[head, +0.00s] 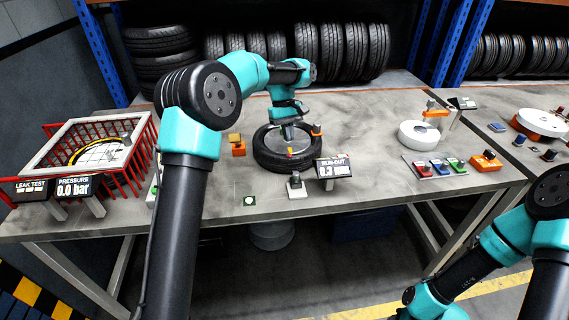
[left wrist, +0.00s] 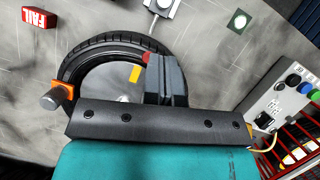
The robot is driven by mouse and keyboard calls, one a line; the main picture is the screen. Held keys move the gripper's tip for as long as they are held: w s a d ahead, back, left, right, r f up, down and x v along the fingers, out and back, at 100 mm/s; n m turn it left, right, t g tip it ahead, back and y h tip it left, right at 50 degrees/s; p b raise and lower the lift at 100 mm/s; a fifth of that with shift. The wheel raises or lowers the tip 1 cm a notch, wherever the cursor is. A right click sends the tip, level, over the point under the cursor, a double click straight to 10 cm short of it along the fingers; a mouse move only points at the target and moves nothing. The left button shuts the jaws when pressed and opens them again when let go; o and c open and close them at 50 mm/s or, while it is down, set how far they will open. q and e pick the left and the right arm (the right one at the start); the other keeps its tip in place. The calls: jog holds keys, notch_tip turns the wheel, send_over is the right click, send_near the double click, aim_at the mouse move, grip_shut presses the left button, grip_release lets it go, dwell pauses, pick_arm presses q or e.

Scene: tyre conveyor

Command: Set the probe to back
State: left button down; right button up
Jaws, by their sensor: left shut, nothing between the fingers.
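A black tyre (head: 262,158) lies flat on the bench at the run-out station, with a light disc inside its ring. It also shows in the left wrist view (left wrist: 75,68). An orange piece with a grey cylinder (head: 316,131) stands at the tyre's right back edge; it may be the probe, and it shows at the tyre's edge in the left wrist view (left wrist: 62,94). My left gripper (head: 289,148) points down over the tyre's middle, shut and empty. Its closed fingers (left wrist: 165,78) stand apart from the orange piece. My right gripper is out of view.
A run-out display (head: 333,168) and a small grey block with a knob (head: 296,187) stand in front of the tyre. An orange block (head: 237,146) is left of it. A red leak-test cage (head: 140,165) is at far left.

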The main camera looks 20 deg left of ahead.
aim_at(295, 175)
pick_arm(q)
jog(key=shift+a+r, duration=0.1)
jog(key=shift+a, duration=0.1)
jog(key=x, duration=1)
jog(key=shift+s, duration=0.15)
jog(key=shift+d, duration=0.1)
